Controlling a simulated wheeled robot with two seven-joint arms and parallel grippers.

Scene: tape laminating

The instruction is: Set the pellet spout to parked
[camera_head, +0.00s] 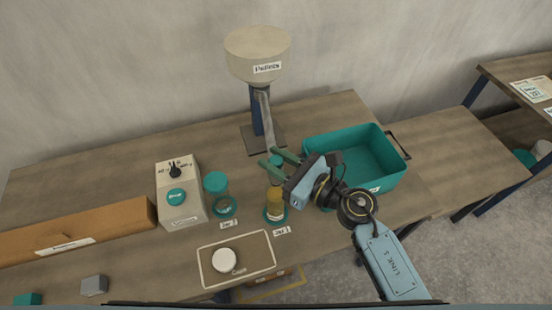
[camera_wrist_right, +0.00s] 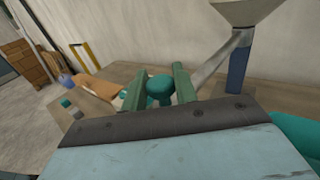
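The pellet spout (camera_head: 265,106) is a grey metal tube slanting down from the cream hopper (camera_head: 257,56) labelled Pellets; it also shows in the right wrist view (camera_wrist_right: 220,62). A teal knob (camera_wrist_right: 160,84) appears at the tube's lower end. My right gripper (camera_head: 272,161) has its green fingers on either side of this knob, and in the right wrist view the knob nearly fills the gap (camera_wrist_right: 160,90). I cannot tell whether the fingers press on it. The spout's outlet is partly hidden by the fingers. My left gripper is out of view.
A jar with yellowish contents (camera_head: 275,197) stands just below the right gripper. A teal bin (camera_head: 393,157) is close on the right. A caps tray (camera_head: 254,262) lies in front.

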